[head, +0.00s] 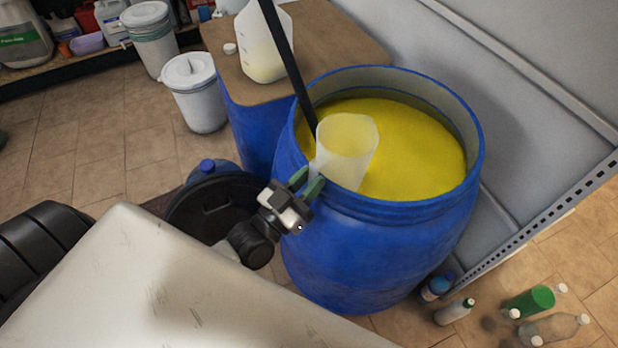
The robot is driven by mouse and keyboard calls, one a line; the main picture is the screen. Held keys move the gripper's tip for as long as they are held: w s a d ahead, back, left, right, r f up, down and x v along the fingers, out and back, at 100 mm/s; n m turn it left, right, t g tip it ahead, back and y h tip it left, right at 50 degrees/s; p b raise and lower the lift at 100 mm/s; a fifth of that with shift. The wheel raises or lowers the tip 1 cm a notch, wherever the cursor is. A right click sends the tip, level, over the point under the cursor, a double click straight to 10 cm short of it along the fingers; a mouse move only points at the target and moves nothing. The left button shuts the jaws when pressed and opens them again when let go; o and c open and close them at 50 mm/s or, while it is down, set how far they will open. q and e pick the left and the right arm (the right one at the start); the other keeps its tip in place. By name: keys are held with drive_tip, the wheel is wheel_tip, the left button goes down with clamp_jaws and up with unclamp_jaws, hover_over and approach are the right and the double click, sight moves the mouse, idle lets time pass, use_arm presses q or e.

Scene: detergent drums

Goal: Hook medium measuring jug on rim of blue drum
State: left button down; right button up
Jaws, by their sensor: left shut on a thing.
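The blue drum (370,245) stands open at the centre right, filled with yellow liquid (425,150). A translucent measuring jug (345,150) is at the drum's left front rim, its body over the yellow liquid. My left gripper (308,186) is shut at the jug's near left side, just outside the rim; its green-tipped fingers hide the handle. I cannot tell whether the jug touches or hooks over the rim. My right gripper is not in view.
A dark stick (285,55) leans in the drum. A board on a second blue drum (250,120) bears a jug with yellow contents (265,50). A grey wall (520,100) stands close behind right. Several bottles (530,300) are on the floor.

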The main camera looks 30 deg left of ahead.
use_arm(q)
drive_tip(key=c, duration=0.9)
unclamp_jaws()
drive_tip(key=b+v, duration=0.2)
drive_tip(key=v, duration=0.8)
drive_tip(key=shift+s+a+f+b, duration=0.1)
drive_tip(key=shift+s+b, duration=0.2)
drive_tip(key=shift+s, duration=0.1)
